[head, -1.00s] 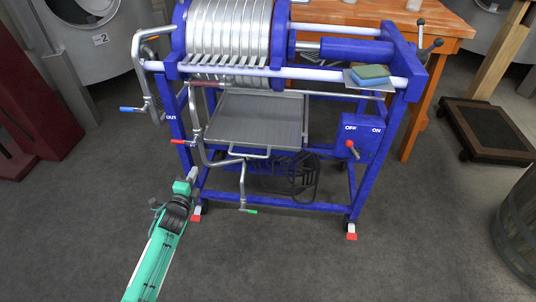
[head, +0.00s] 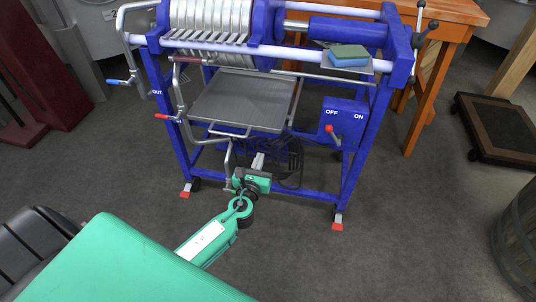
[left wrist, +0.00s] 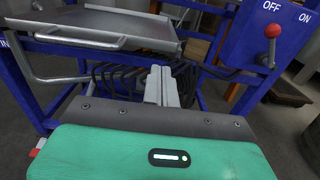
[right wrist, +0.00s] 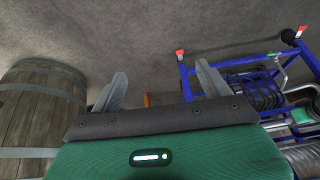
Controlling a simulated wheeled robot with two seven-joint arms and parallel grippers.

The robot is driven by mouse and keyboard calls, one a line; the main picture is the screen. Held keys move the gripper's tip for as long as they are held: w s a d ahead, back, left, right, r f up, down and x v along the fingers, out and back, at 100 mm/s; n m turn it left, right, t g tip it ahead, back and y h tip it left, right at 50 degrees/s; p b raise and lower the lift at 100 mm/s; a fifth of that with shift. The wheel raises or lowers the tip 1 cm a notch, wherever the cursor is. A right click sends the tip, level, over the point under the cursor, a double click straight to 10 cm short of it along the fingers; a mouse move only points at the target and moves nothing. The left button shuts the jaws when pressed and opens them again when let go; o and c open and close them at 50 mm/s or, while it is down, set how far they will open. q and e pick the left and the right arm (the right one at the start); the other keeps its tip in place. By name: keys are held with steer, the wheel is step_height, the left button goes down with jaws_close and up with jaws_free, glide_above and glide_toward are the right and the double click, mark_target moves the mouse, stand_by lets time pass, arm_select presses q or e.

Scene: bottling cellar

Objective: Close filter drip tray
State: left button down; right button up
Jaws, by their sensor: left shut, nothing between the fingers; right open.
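The drip tray (head: 240,100) is a flat grey pan under the plates of the blue filter, sticking out toward me. Its bar handle (head: 229,131) is on the front edge; tray (left wrist: 125,25) and handle (left wrist: 80,43) also show at the upper left of the left wrist view. My left gripper (head: 259,160) is in front of the filter, below and right of the handle in the picture. Its fingers (left wrist: 160,84) are shut with nothing between them, and they look apart from the tray. My right gripper (right wrist: 163,86) is open and empty over the floor, away from the tray.
A bent pipe with a red-handled valve (head: 168,117) runs close to the tray's left side. The switch box (head: 345,120) with a red-knobbed lever is on the right. Dark hoses (left wrist: 115,77) lie behind my left fingers. A barrel (right wrist: 40,105) stands near my right gripper.

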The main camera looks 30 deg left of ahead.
arm_select(q)
steer(key=b, duration=0.1)
glide_toward(273, 121)
steer(key=shift+s+d+r, duration=0.2)
steer(key=shift+s+r, duration=0.4)
steer(key=shift+r, duration=0.3)
steer(key=shift+x, duration=0.9)
arm_select(e)
steer(key=shift+w+a+f+t+y, duration=0.3)
steer(key=shift+w+a+t, duration=0.25)
steer(key=shift+a, duration=0.15)
steer(key=shift+w+a+f+t+y, duration=0.2)
steer(key=shift+w+a+t+y, duration=0.1)
steer(key=shift+w+a+t, duration=0.3)
steer(key=shift+a, duration=0.1)
